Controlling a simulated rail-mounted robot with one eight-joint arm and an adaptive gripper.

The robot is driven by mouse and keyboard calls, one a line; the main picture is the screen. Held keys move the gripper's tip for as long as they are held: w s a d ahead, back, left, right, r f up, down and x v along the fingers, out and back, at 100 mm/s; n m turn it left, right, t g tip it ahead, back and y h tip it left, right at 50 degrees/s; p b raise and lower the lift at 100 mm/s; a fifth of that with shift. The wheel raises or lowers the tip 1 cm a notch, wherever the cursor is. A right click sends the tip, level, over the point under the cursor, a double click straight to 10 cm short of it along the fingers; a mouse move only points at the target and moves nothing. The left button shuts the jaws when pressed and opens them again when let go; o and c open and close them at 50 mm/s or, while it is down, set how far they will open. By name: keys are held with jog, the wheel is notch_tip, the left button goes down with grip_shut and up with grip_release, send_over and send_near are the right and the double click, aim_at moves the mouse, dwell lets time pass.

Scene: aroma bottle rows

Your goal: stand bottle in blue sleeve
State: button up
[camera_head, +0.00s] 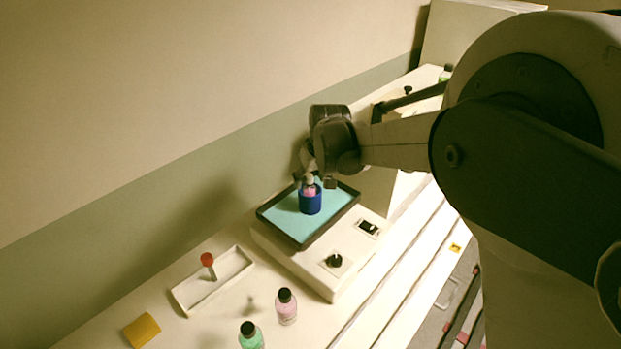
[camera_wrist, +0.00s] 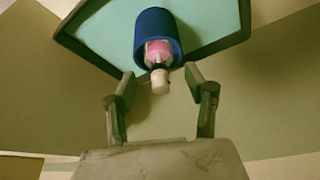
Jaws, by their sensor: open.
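The blue sleeve (camera_head: 311,203) stands upright on the teal surface of a dark-rimmed tray (camera_head: 285,228). A bottle with pink liquid and a pale cap (camera_head: 309,182) stands inside the sleeve, its top sticking out above the rim. In the wrist view the bottle's pale cap (camera_wrist: 159,82) points towards my gripper, and the sleeve (camera_wrist: 157,22) surrounds the bottle's body. My gripper (camera_wrist: 160,88) is open, with one finger on each side of the cap and a gap on both sides. In the head view my gripper (camera_head: 314,182) is just above the sleeve.
The tray sits on a white box with a black knob (camera_head: 334,260) and a switch (camera_head: 369,227). In front are a pink bottle (camera_head: 286,307), a green bottle (camera_head: 250,336), a white tray with a red-topped item (camera_head: 208,261) and a yellow block (camera_head: 142,330).

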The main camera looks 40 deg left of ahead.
jog(key=shift+r, duration=0.1)
jog(key=shift+r+p, duration=0.2)
jog(key=shift+p, duration=0.1)
jog(key=v, duration=1.2)
jog(key=shift+r, duration=0.3)
jog(key=shift+w, duration=0.1)
